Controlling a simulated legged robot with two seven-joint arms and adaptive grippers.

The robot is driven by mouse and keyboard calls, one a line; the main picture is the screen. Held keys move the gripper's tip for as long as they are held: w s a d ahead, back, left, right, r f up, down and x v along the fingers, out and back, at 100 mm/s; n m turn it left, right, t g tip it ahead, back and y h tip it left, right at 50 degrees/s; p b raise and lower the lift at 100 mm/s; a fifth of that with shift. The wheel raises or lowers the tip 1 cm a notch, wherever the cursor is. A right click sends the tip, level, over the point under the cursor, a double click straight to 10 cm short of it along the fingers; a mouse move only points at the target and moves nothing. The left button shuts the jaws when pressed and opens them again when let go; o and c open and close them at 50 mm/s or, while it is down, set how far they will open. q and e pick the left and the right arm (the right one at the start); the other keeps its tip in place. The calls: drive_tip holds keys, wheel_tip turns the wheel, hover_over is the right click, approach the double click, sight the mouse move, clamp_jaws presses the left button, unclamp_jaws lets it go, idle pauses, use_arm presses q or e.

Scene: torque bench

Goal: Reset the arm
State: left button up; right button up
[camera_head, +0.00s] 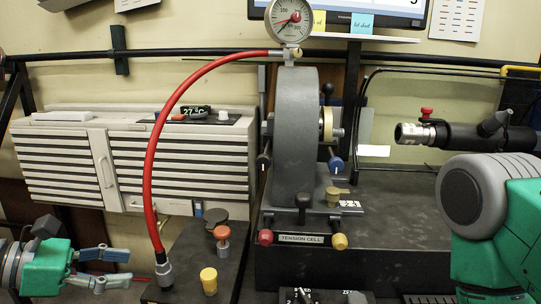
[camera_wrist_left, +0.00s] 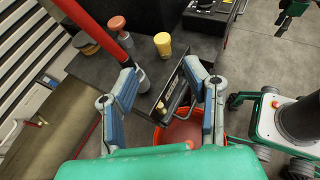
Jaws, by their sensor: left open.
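My left gripper (camera_head: 128,267) is at the lower left of the head view, with its two blue-grey fingers apart and nothing between the tips. In the left wrist view its fingers (camera_wrist_left: 160,72) spread open, with the dark bench behind them. The lower end of a red hose (camera_head: 149,180) stands just right of the fingertips in the head view; the hose also passes beside the left finger in the wrist view (camera_wrist_left: 92,28). My right arm (camera_head: 490,215), green and grey, shows at the right edge; its gripper is not seen in the head view.
A grey wheel housing (camera_head: 295,135) carries a round gauge (camera_head: 289,19). An orange knob (camera_head: 222,234) and a yellow knob (camera_head: 209,279) stand on the bench near the hose. A slatted white unit (camera_head: 65,160) stands behind. A red bucket (camera_wrist_left: 182,132) is below the fingers.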

use_arm(q)
drive_tip(key=s+d+f+m+g+y, duration=0.1)
drive_tip(key=s+f+m+g+y, duration=0.3)
drive_tip(key=f, duration=0.7)
drive_tip(key=s+f+m+g+y, duration=0.15)
drive_tip(key=s+f+m, duration=0.4)
drive_tip(key=f, duration=0.55)
drive_tip(key=s+a+f+m+y, duration=0.3)
drive_tip(key=s+f+m+y, duration=0.3)
drive_tip(key=s+f+m, duration=0.4)
drive_tip(key=shift+s+m+g, duration=0.35)
drive_tip(key=shift+s+m, duration=1.25)
drive_tip(key=shift+m, duration=0.95)
use_arm(e)
drive_tip(key=shift+w+d+f, duration=0.1)
drive_tip(key=shift+d+f, duration=0.05)
drive_tip(key=shift+d, duration=0.25)
